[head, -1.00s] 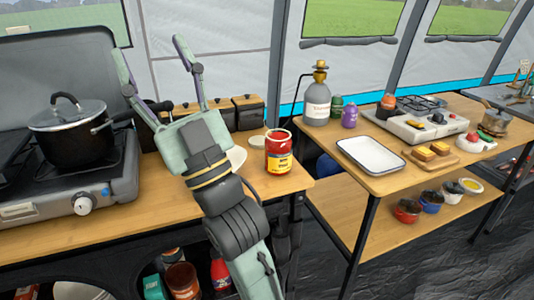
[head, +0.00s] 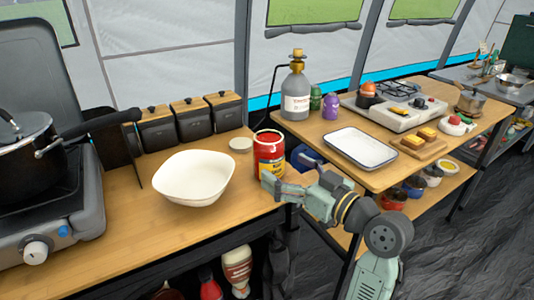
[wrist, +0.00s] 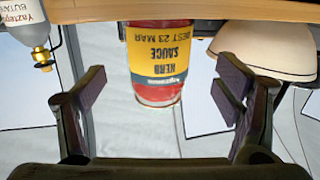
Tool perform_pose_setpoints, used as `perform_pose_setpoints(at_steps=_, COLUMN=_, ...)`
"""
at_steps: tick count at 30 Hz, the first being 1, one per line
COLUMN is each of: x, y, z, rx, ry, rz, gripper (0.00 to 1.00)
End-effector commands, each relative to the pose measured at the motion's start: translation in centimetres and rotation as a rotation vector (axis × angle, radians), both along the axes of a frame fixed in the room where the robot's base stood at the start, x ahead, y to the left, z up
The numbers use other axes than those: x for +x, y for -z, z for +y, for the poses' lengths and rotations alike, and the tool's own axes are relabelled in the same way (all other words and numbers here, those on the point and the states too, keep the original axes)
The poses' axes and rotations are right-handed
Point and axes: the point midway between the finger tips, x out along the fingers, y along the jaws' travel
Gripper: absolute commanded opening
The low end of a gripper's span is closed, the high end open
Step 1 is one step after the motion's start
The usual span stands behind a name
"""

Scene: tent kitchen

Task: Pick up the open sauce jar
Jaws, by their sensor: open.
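The open sauce jar (head: 269,156), red with a yellow label, stands upright and lidless near the right end of the wooden counter. In the wrist view, where the scene appears upside down, the jar (wrist: 158,62) shows its herb sauce label. My gripper (head: 283,186) is just right and in front of the jar in the head view, at about its lower height. In the wrist view its two fingers are spread wide and empty, with the jar ahead of them between their lines. I cannot tell how close the pads are to the glass.
A white bowl (head: 194,178) stands left of the jar, and a flat round lid (head: 241,144) lies behind it. Black canisters (head: 191,121) line the back. A stove with a pot (head: 25,150) is at left. A second table with a white tray (head: 360,149) is at right, across a gap.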

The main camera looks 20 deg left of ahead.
Motion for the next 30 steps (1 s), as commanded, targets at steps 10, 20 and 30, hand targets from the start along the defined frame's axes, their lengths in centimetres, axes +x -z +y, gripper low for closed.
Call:
perform_pose_setpoints(at_steps=10, x=1.7, y=-0.1, z=3.3, rx=-0.001, ry=-0.002, rz=0.003, gripper=0.84)
perform_pose_setpoints(at_steps=20, x=3.1, y=0.4, z=5.7, rx=0.000, ry=0.001, rz=-0.001, gripper=0.84)
perform_pose_setpoints(at_steps=30, x=3.1, y=0.4, z=5.7, rx=-0.001, ry=0.002, rz=-0.002, gripper=0.71)
